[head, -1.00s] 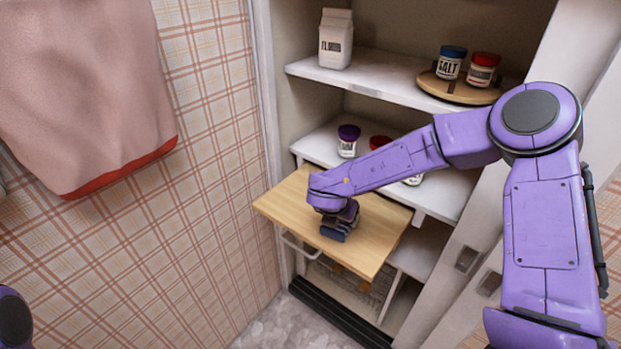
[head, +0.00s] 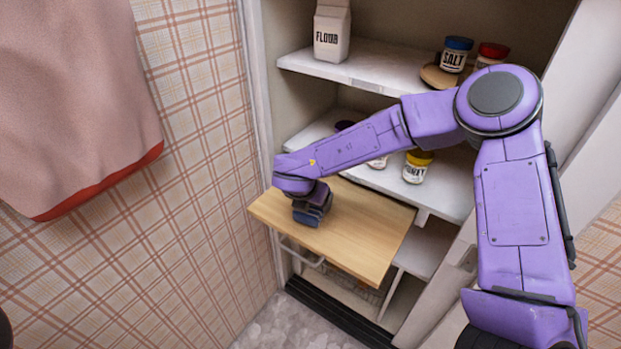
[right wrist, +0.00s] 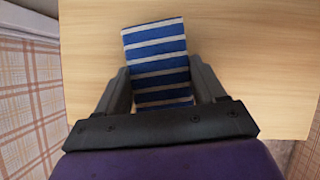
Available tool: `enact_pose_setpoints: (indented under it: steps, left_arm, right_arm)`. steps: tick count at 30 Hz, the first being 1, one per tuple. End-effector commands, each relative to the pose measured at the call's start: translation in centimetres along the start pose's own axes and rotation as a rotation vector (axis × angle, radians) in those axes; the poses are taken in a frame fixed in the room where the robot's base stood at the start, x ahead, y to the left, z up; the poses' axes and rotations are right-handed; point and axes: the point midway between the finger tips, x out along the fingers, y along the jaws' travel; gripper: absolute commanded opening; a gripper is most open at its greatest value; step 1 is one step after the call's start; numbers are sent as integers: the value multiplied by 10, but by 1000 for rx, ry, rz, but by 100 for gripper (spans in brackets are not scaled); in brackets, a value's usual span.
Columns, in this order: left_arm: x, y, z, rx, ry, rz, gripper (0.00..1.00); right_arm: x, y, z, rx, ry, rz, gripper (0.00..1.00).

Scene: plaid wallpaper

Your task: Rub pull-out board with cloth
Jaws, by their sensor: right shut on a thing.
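The pull-out board (head: 350,235) is a pale wooden shelf that sticks out from the cabinet; its wood also fills most of the right wrist view (right wrist: 250,50). My right gripper (head: 312,215) is low over the left part of the board. In the right wrist view its two fingers (right wrist: 162,90) are shut on a folded blue and white striped cloth (right wrist: 155,50). The cloth appears to be against the board, though exact contact is hard to tell. My left gripper is not in view.
Above the board are shelves with a flour carton (head: 331,35), a salt jar (head: 456,56) on a round wooden tray, and a yellow-lidded jar (head: 417,166). A pink towel (head: 75,90) hangs at left. A wire handle (head: 300,252) hangs under the board.

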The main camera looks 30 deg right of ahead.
Motion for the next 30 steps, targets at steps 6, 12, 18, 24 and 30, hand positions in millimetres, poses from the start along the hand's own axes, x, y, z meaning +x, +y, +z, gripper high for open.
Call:
enact_pose_setpoints:
  steps: [6, 12, 18, 24, 30]
  left_arm:
    - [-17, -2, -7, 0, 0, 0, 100]
    - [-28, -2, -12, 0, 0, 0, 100]
    - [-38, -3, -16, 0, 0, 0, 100]
    - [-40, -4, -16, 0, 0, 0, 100]
    - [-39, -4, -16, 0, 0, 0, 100]
  right_arm:
    - [-20, 2, 10, -3, 1, 2, 31]
    - [-36, 4, 19, -7, 1, 3, 31]
    - [-51, 6, 26, -10, 1, 5, 31]
    - [-55, 7, 27, -12, 1, 5, 31]
    - [-54, 7, 27, -12, 1, 6, 31]
